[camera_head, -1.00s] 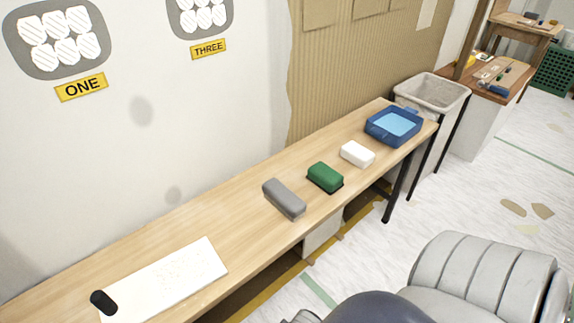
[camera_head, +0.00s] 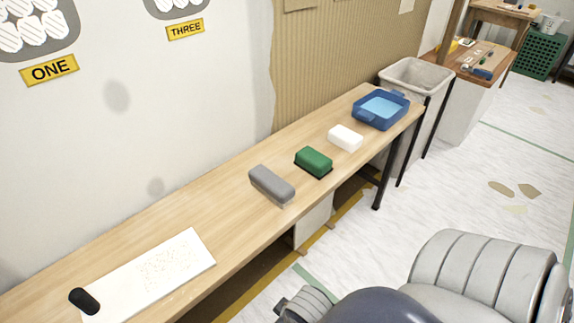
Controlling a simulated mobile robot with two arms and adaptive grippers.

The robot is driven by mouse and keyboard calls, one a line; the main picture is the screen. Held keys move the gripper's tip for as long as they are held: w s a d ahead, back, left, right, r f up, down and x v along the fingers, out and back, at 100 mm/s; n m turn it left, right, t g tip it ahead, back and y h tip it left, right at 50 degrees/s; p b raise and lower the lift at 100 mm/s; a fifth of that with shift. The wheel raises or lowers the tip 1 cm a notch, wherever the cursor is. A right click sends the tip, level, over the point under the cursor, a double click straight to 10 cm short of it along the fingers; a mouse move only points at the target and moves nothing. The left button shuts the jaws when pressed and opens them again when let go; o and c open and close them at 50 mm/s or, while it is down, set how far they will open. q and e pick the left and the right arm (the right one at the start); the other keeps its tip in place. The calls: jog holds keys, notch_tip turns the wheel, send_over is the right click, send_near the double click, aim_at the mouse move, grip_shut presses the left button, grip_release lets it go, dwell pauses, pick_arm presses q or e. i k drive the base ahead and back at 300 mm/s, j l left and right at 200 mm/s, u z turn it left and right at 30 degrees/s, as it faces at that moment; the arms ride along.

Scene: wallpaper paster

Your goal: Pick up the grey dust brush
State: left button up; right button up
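The grey dust brush (camera_head: 271,184) lies on the long wooden table, left of a green block-shaped brush or sponge (camera_head: 313,161). It is a rounded grey block with a paler strip along its lower edge. Nothing touches it. Neither of my grippers is in view. Only parts of my own arm show at the bottom right, apart from the table.
The table (camera_head: 215,191) runs along the wall. It also holds a white block (camera_head: 345,138), a blue tray (camera_head: 381,109) and a white sheet (camera_head: 160,270) with a black object (camera_head: 84,300) on its corner. A grey bin (camera_head: 416,75) stands past the table's far end.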

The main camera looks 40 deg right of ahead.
aim_at(277, 190)
jog(key=z, duration=1.2)
jog(key=u, duration=0.1)
jog(key=i+l, duration=0.05)
